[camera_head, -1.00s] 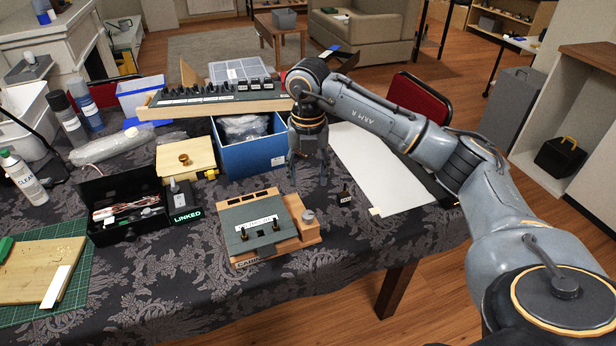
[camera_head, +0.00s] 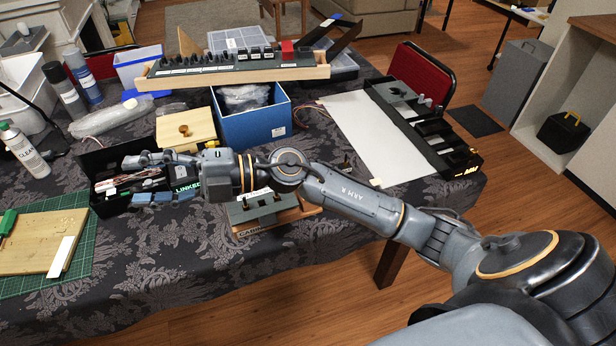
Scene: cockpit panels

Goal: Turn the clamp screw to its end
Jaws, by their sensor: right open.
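My right gripper (camera_head: 132,179) is open and empty. It points left, with its two fingers apart over the open black box (camera_head: 104,203) on the table. The grey-topped panel on a wooden base (camera_head: 262,212) stands right of the gripper. My right arm crosses in front of its back part, and the round grey knob on its right side is hidden now. A wooden block with a brass knob (camera_head: 184,131) stands behind the gripper, apart from it. I cannot tell which part is the clamp screw. My left gripper is not in view.
A blue bin (camera_head: 250,137) holds a clear bag. A long panel with black switches (camera_head: 230,72) lies behind it. A white sheet (camera_head: 372,140) and a black tray (camera_head: 425,125) lie at right. A wooden board (camera_head: 30,240) rests on a green mat at left. The front cloth is clear.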

